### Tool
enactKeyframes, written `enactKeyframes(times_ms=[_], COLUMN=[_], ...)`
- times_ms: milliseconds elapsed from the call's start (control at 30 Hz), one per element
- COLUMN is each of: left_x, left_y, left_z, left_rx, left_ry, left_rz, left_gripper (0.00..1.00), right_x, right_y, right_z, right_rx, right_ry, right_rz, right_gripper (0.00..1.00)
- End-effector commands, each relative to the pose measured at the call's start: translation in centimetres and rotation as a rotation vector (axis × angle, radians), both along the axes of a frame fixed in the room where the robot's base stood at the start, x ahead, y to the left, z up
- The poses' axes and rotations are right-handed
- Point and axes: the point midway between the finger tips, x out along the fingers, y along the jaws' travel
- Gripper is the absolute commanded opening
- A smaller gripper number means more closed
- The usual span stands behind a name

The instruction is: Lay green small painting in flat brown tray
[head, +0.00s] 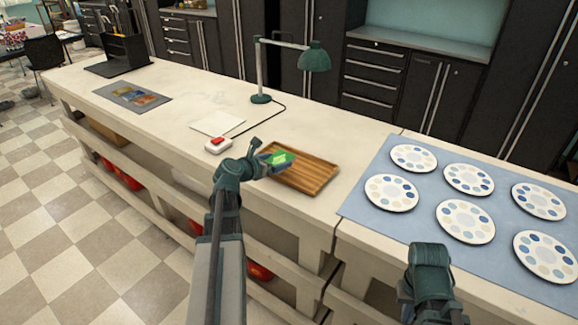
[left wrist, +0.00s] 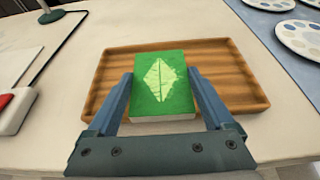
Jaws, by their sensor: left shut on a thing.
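The green small painting (left wrist: 161,82), a thick green block with a pale diamond shape, is between the fingers of my left gripper (left wrist: 160,100). In the head view the painting (head: 281,157) shows at the tip of my left gripper (head: 268,160), over the left part of the flat brown tray (head: 318,172). In the left wrist view the brown wooden tray (left wrist: 235,85) lies behind and below the painting; whether they touch is unclear. My right arm shows at the lower right of the head view, but its fingers are hidden.
A green desk lamp (head: 313,58) stands behind the tray, its cord running on the tabletop. A white card (head: 217,123) and a white box with a red button (head: 217,146) lie left of the tray. Several paint palettes (head: 413,157) lie on a blue mat (head: 365,207) to the right.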

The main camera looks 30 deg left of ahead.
Motion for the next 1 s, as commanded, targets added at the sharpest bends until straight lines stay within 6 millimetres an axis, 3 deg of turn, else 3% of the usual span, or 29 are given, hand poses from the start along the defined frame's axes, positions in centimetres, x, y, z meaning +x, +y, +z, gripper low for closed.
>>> enactKeyframes(times_ms=[33,200,500,633,833,1000], left_x=[1.4,3.5,4.2,5.4,5.2,5.2], left_y=[-0.3,-1.2,-1.4,-1.8,-1.9,-1.8], left_z=[-0.2,-0.4,-0.4,-0.5,-3.6,-4.2], left_rx=[0.0,0.0,-0.001,-0.002,-0.001,-0.001], left_ry=[0.0,0.0,0.0,-0.001,0.0,0.0], left_rz=[-0.003,-0.001,0.001,-0.001,0.0,0.0], left_gripper=[0.24,0.24,0.24,0.24,0.24,0.24], right_x=[0.0,0.0,0.0,0.0,0.0,0.0], right_y=[0.0,0.0,0.0,0.0,0.0,0.0], right_z=[-0.2,-0.4,-0.4,-0.6,-3.6,-4.2], right_rx=[0.0,0.0,0.0,0.0,0.0,0.0], right_ry=[0.0,0.0,0.0,0.0,0.0,0.0], right_rz=[0.0,0.0,0.0,0.0,0.0,0.0], right_gripper=[0.0,0.0,0.0,0.0,0.0,0.0])
